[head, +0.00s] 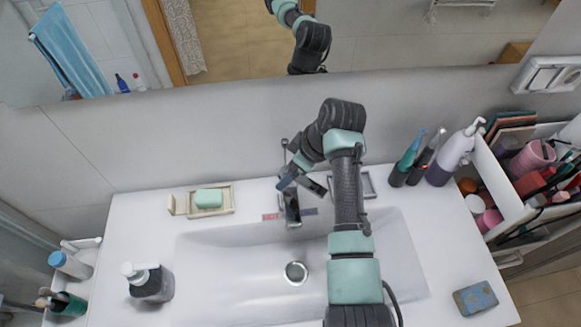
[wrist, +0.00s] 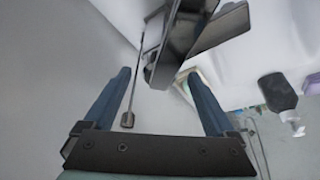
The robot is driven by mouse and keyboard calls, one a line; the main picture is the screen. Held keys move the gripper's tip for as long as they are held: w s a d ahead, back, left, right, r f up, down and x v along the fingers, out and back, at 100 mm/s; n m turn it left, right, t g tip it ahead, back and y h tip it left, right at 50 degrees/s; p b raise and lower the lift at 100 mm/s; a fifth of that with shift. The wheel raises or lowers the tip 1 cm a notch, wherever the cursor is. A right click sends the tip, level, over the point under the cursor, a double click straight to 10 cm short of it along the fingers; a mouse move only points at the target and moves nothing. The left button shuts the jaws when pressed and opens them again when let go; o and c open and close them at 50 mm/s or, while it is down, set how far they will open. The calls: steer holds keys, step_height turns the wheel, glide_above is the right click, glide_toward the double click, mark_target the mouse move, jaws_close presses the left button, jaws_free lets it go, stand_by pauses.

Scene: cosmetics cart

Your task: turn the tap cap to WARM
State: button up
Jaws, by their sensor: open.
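The dark metal tap (head: 292,208) stands at the middle of the sink's back edge. My gripper (head: 291,181) is at the top of the tap, coming from behind and above. In the wrist view my gripper (wrist: 158,74) has its two blue fingers apart, with nothing held between them. The dark tap body (wrist: 178,45) shows just beyond the fingertips, nearer the right finger. A flat grey lever-like piece (wrist: 222,28) sticks out from its top. I cannot tell whether a finger touches it. The cap's setting is not readable. A red mark (head: 270,217) lies left of the tap.
A thin rod with a dark knob (wrist: 127,119) stands behind the tap, close to my left finger. A soap dish (head: 227,205) is at left; a dark toothbrush holder (head: 399,175) and pump bottle (head: 452,157) are at right. The basin (head: 240,262) is empty.

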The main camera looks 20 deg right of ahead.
steer(key=shift+x, duration=0.75)
jaws_close()
